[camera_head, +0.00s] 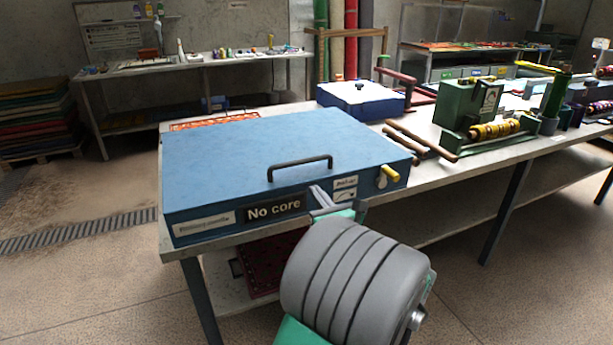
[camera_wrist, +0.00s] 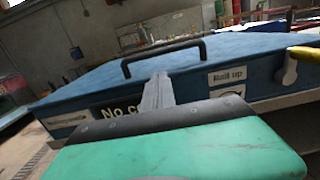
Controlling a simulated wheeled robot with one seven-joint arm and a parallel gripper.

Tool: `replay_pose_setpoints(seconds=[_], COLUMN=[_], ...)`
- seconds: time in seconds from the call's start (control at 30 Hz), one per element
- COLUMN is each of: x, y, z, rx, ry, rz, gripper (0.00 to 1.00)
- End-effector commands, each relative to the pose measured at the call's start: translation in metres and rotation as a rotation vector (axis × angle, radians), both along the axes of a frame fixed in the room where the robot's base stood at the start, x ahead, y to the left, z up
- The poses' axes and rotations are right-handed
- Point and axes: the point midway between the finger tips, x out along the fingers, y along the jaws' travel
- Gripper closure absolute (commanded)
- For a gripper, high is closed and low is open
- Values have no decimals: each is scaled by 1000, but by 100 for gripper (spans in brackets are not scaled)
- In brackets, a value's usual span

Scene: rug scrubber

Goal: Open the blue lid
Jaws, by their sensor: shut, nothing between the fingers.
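A large blue lid (camera_head: 270,155) lies flat and closed on a box at the near left end of the long table. A black bar handle (camera_head: 300,168) stands on its top near the front edge; it also shows in the wrist view (camera_wrist: 163,51). A yellow-tipped latch lever (camera_head: 388,175) is on the box front at the right. My gripper (camera_head: 318,194) is in front of the box, by the "No core" label (camera_head: 274,208), with its fingers shut and empty. In the wrist view the fingertips (camera_wrist: 159,78) appear just below the handle; contact with the box cannot be told.
Wooden rods (camera_head: 420,140) lie right of the box. A smaller blue box (camera_head: 360,98) stands behind it, and a green machine with a yellow roll (camera_head: 494,130) stands farther right. The table (camera_head: 165,245) has its front edge close below the box.

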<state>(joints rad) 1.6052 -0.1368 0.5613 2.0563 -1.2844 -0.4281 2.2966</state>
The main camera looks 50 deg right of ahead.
Motion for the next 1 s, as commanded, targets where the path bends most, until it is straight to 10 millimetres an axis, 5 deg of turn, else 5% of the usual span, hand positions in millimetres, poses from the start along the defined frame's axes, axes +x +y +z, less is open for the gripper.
replay_pose_setpoints(seconds=[0.5,1.0], x=[77,81], y=[-43,-46], z=[3,8], rx=[-6,-6], ry=[7,7], rz=[6,4], gripper=[100,100])
